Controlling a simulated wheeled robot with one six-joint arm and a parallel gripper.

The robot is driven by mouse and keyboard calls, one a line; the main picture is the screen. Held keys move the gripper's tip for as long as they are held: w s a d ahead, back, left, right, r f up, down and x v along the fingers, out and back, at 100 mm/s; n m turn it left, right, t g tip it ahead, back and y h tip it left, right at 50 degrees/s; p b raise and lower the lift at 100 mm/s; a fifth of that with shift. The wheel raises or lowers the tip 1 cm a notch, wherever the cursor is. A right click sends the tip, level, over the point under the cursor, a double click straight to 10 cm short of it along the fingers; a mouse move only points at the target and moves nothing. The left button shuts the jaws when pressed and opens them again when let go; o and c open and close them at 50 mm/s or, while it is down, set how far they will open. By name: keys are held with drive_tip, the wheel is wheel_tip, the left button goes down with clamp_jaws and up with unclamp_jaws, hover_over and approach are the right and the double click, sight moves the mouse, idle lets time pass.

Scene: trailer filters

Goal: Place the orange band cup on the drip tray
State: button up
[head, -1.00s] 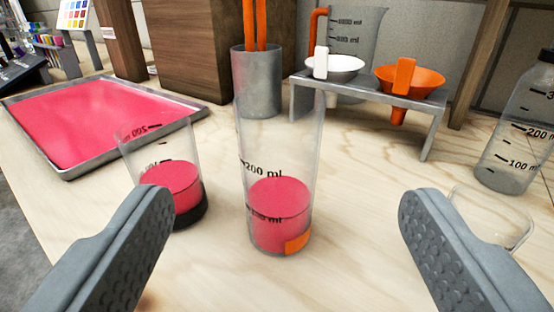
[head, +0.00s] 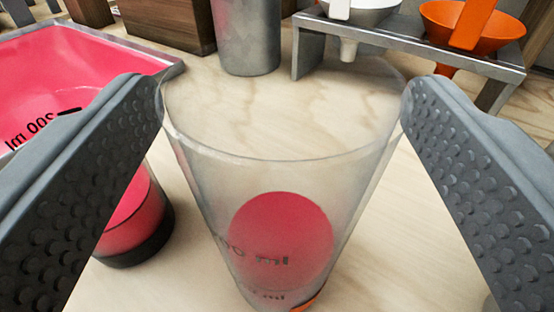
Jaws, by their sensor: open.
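The orange band cup (head: 285,155) is a tall clear cup with pink liquid low inside and a bit of orange (head: 306,302) showing at its base. It stands upright on the wooden table. My gripper (head: 282,95) is open, with one finger on either side of the cup's wide rim. I cannot tell whether the fingertips touch the rim. A grey metal tray (head: 172,74) with a pink surface, apparently the drip tray, is at upper left, partly hidden by my left finger.
A dark-based cup (head: 140,240) of pink liquid stands close on the left, partly behind my left finger. A grey cylinder (head: 245,40) stands behind. A metal rack (head: 440,52) at upper right holds a white funnel (head: 352,15) and an orange funnel (head: 465,28).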

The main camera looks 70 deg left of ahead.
drive_tip(key=shift+w+a+f, duration=0.1)
drive_tip(key=shift+w+a, duration=0.1)
drive_tip(key=shift+a, duration=0.25)
drive_tip(key=c, duration=1.5)
drive_tip(key=shift+r, duration=0.25)
